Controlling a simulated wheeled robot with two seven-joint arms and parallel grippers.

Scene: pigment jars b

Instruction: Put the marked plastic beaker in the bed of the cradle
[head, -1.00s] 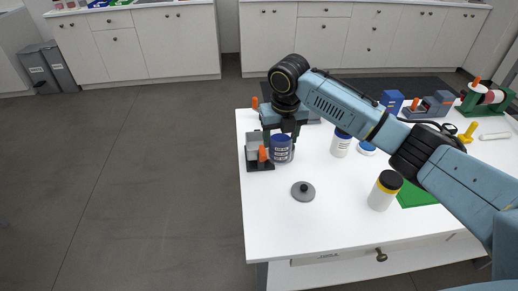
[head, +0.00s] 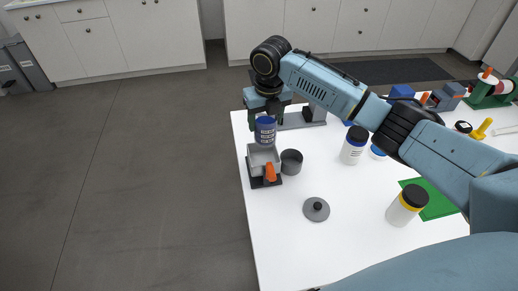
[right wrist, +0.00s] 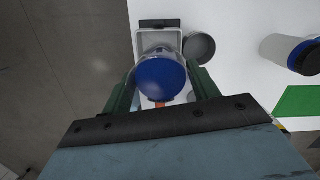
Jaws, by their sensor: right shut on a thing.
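In the right wrist view, the beaker's round blue top (right wrist: 160,78) lies between the two green fingers (right wrist: 162,90) and covers much of the cradle's pale frame (right wrist: 141,40). The gap between beaker and bed is hard to judge. My left gripper is out of view.
An open dark grey pot (head: 291,162) stands close right of the cradle. A grey knobbed lid (head: 316,209) lies in front. A white jar (head: 353,146) and a yellow-banded jar (head: 407,204) stand further right. The table's left edge is near the cradle.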

